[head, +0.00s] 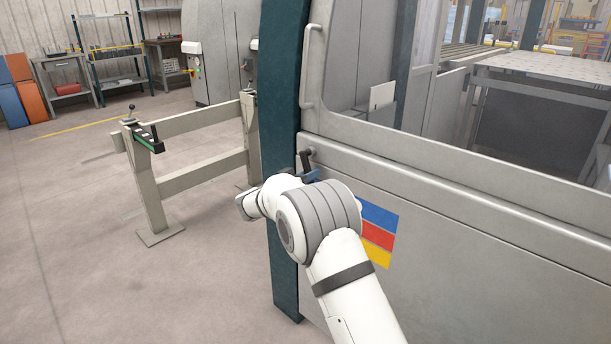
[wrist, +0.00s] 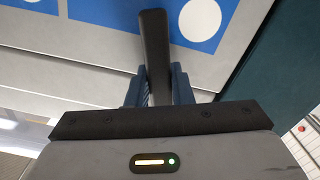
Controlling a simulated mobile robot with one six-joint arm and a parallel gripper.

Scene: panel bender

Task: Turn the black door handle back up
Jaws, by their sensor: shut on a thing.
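The black door handle (wrist: 153,40) runs up the middle of the wrist view, between the two blue fingers of my gripper (wrist: 158,84). The fingers are shut on it, one on each side, and its far end sticks out past them. In the head view the handle (head: 306,158) shows small on the grey door panel (head: 450,215), beside the dark teal post. My gripper (head: 311,176) is there just below its top, mostly hidden behind my white arm. The exact tilt of the handle is hard to tell.
A grey grab bar (head: 312,68) stands above the handle on the door frame. The teal post (head: 281,90) is close on the left. A beige rail frame (head: 190,122) stands on the floor further left. The floor at the left front is clear.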

